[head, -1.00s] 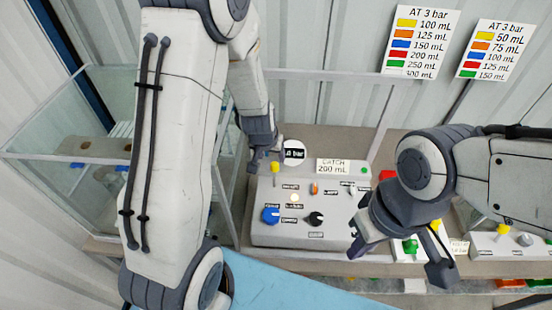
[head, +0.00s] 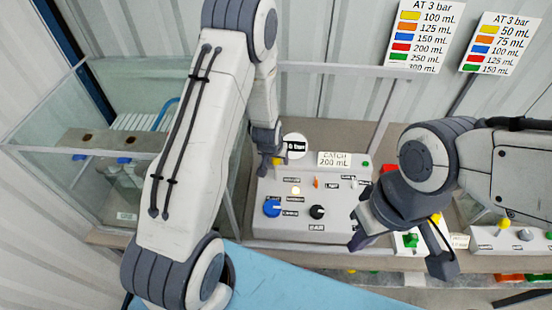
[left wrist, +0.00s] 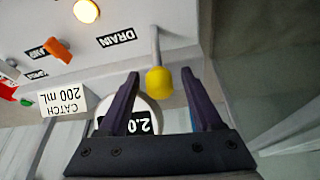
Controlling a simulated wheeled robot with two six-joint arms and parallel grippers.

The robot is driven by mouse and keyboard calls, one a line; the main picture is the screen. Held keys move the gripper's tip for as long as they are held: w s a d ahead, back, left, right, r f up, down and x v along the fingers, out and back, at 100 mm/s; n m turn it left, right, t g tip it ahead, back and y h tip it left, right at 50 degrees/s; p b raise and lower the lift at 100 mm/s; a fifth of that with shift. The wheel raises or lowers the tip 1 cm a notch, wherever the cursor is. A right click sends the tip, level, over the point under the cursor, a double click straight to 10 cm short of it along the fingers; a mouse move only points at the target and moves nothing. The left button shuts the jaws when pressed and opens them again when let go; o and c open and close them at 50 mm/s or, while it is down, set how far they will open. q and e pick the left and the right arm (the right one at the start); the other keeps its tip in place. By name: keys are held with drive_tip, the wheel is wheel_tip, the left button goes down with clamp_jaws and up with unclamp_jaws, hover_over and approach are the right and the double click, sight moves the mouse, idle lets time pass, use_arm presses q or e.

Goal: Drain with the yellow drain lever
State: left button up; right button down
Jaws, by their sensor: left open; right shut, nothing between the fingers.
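The yellow drain lever (head: 277,161) stands at the back left of the grey control panel (head: 335,228). In the left wrist view its yellow knob (left wrist: 159,81) sits on a thin stem beside the DRAIN label (left wrist: 116,37). My left gripper (left wrist: 160,86) is open, with one finger on each side of the knob and gaps visible on both sides. In the head view my left gripper (head: 267,148) is right at the lever and partly hides it. My right gripper (head: 362,238) is shut and empty, over the right front of the panel.
A blue knob (head: 271,208), a black knob (head: 317,212) and a small orange lever (head: 316,183) are on the panel. A round gauge (head: 295,146) and a CATCH 200 mL sign (head: 342,159) stand behind it. A glass tank (head: 60,180) is at left.

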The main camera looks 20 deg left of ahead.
use_arm(q)
clamp_jaws()
idle(1.4)
